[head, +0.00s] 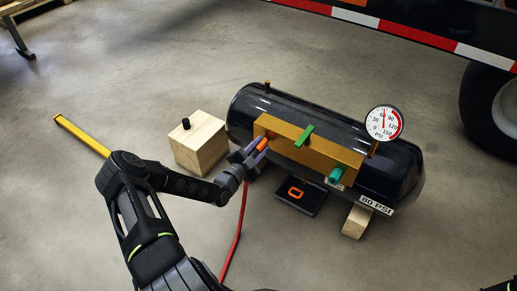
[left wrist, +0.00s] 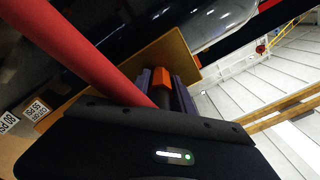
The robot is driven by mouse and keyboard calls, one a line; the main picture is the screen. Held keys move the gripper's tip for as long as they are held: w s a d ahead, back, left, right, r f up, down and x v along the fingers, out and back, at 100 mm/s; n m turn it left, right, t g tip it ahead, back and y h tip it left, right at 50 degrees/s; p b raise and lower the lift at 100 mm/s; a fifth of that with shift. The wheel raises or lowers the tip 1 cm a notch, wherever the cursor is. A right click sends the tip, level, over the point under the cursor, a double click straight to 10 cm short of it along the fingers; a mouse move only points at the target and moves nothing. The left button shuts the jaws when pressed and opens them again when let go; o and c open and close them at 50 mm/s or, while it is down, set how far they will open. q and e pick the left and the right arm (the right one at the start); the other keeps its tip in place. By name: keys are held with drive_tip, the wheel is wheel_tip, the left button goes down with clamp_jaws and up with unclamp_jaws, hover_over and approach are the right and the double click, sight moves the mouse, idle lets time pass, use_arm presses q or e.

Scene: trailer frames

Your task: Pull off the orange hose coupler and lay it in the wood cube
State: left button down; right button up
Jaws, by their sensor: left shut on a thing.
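The orange hose coupler (head: 263,143) sits at the left end of the brass-coloured block on the black tank. My left gripper (head: 258,148) is shut on it, its purple fingers on either side. In the left wrist view the orange coupler (left wrist: 163,78) shows between the fingers (left wrist: 163,90), close against the brass plate. Whether it is still joined to the block cannot be told. A red hose (head: 238,225) hangs from it to the floor. The wood cube (head: 198,145) stands on the floor left of the tank, with a black knob on top. My right gripper is out of view.
The black tank (head: 330,125) carries a pressure gauge (head: 384,122), a green lever (head: 304,135) and a teal fitting (head: 336,175). A black pad with an orange mark (head: 300,195) lies in front. A yellow bar (head: 82,135) lies left; open floor surrounds the cube.

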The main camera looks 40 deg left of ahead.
use_arm(q)
drive_tip(key=shift+s, duration=0.2)
idle(0.7)
drive_tip(key=shift+s+p, duration=0.85)
drive_tip(key=shift+s, duration=1.95)
